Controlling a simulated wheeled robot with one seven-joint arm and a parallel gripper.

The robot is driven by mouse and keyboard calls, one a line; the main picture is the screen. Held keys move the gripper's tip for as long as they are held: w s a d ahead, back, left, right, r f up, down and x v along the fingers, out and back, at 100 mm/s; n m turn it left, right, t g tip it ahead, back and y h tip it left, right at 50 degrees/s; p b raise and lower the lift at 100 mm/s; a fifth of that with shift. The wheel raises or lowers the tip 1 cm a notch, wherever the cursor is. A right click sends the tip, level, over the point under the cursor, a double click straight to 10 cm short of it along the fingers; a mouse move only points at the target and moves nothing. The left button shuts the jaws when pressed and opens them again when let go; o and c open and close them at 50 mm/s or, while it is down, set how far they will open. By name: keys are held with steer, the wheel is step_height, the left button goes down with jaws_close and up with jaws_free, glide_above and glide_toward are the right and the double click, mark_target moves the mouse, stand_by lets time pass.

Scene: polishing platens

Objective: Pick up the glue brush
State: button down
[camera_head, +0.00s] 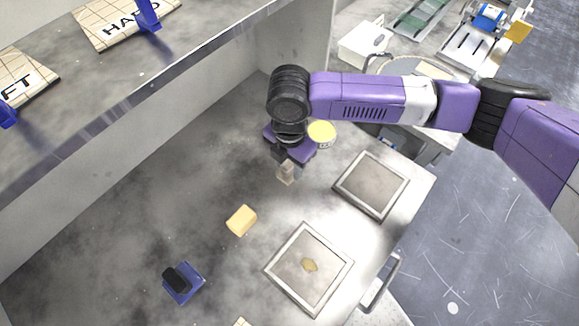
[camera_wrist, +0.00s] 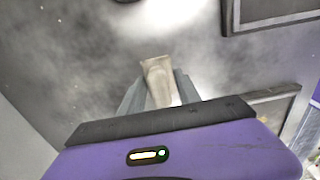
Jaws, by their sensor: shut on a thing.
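My gripper (camera_head: 287,163) points down over the grey worktop, and its fingers are closed around a pale beige piece, which I take to be the glue brush (camera_head: 286,175). In the wrist view the brush (camera_wrist: 158,78) sits between the two grey fingers (camera_wrist: 160,92), its pale end sticking out past them. The rest of it is hidden by the fingers and the gripper body. A yellow-lidded round jar (camera_head: 321,134) stands just right of the gripper, partly behind it.
Two framed square platens (camera_head: 356,202) (camera_head: 309,240) lie on the right of the worktop. A yellow block (camera_head: 241,221) and a blue item with a black top (camera_head: 183,283) lie front left. A shelf (camera_head: 185,95) with labelled boards overhangs the upper left.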

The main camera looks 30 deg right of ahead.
step_height(320, 180, up, 20)
steer(key=b, duration=0.2)
stand_by(0.4)
steer(key=c, duration=1.4)
jaws_free()
steer(key=shift+c, duration=0.2)
steer(key=c, duration=0.6)
